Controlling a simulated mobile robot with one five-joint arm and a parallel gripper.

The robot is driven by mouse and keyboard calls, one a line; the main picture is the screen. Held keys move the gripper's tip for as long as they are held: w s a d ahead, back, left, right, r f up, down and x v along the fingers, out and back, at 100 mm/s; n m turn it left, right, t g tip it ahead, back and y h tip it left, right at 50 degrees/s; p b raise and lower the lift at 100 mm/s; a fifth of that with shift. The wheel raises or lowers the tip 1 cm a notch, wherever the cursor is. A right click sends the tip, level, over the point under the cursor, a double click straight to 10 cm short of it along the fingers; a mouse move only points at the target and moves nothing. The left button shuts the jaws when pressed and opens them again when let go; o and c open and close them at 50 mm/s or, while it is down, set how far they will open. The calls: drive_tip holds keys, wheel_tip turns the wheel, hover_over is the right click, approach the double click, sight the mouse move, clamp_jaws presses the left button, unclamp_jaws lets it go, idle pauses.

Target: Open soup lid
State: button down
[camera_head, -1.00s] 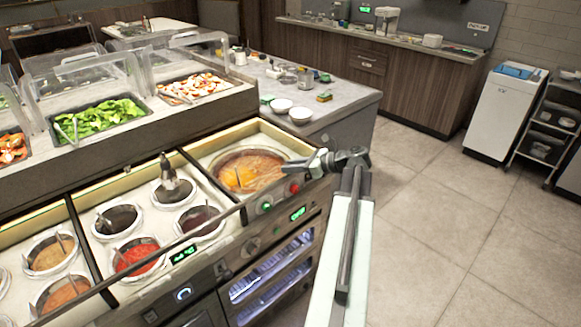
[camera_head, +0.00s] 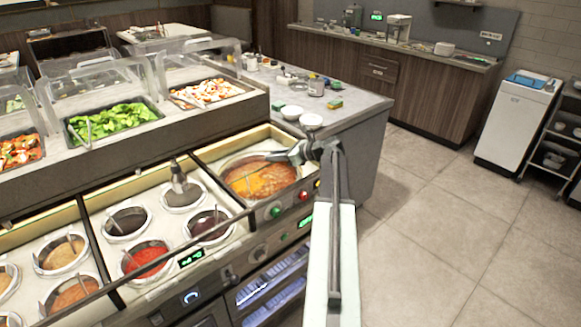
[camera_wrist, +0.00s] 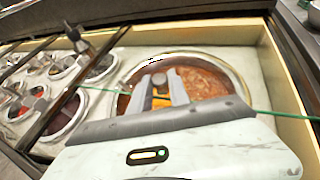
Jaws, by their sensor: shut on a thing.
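The soup well (camera_head: 240,190), a round metal-rimmed pot of orange-brown soup, sits in the right bay of the counter. My gripper (camera_head: 276,157) reaches over its back right part from the right. In the wrist view the fingers (camera_wrist: 162,80) stand over the soup surface (camera_wrist: 207,80), inside the well's rim (camera_wrist: 235,75). The fingers are close together on a small part at the middle of the well. I take it for the handle of a see-through soup lid; the lid's outline is not clear. The fingers hide part of the surface.
Several smaller sauce wells with ladles, such as a red one (camera_head: 147,262), lie to the left. A long bar (camera_head: 190,248) runs along the counter front. White bowls (camera_head: 311,121) stand on the grey worktop behind. The floor to the right is clear.

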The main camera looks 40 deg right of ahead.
sight(242, 139)
drive_tip(key=w, duration=0.7)
drive_tip(key=w+d, duration=0.1)
drive_tip(key=w, duration=1.4)
drive_tip(key=shift+w+d, duration=0.35)
drive_tip(key=c, duration=1.2)
unclamp_jaws()
drive_tip(key=shift+c, duration=0.2)
drive_tip(key=p+v, duration=0.3)
drive_tip(key=v, duration=0.4)
drive_tip(key=shift+s+r, duration=0.2)
drive_tip(key=shift+s, duration=0.05)
drive_tip(key=shift+s+d+f, duration=0.1)
drive_tip(key=shift+d, duration=0.05)
